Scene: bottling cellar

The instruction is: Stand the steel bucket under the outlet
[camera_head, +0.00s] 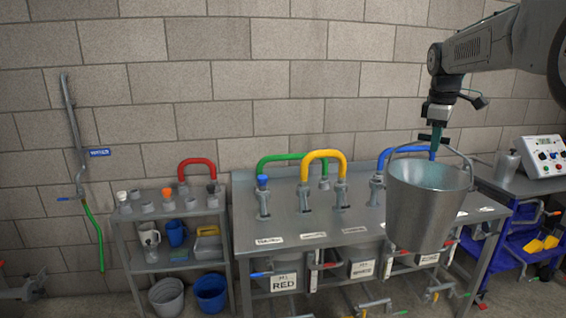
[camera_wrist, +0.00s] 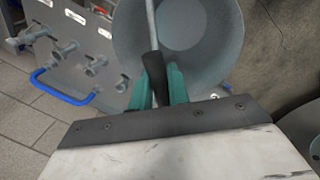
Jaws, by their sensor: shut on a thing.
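The steel bucket (camera_head: 426,208) hangs upright in the air in front of the right part of the steel bench (camera_head: 310,228). My gripper (camera_head: 437,135) is above it, shut on its wire handle. In the wrist view my teal fingers (camera_wrist: 159,85) close on the handle's black grip (camera_wrist: 154,68), with the open bucket (camera_wrist: 205,25) beyond them, empty as far as it shows. Several small outlets with levers line the bench front, one (camera_head: 314,270) near the RED label. A wall pipe (camera_head: 73,130) at left carries a green hose. I cannot tell which outlet is meant.
A blue trolley (camera_head: 520,245) and control box (camera_head: 543,155) are at right.

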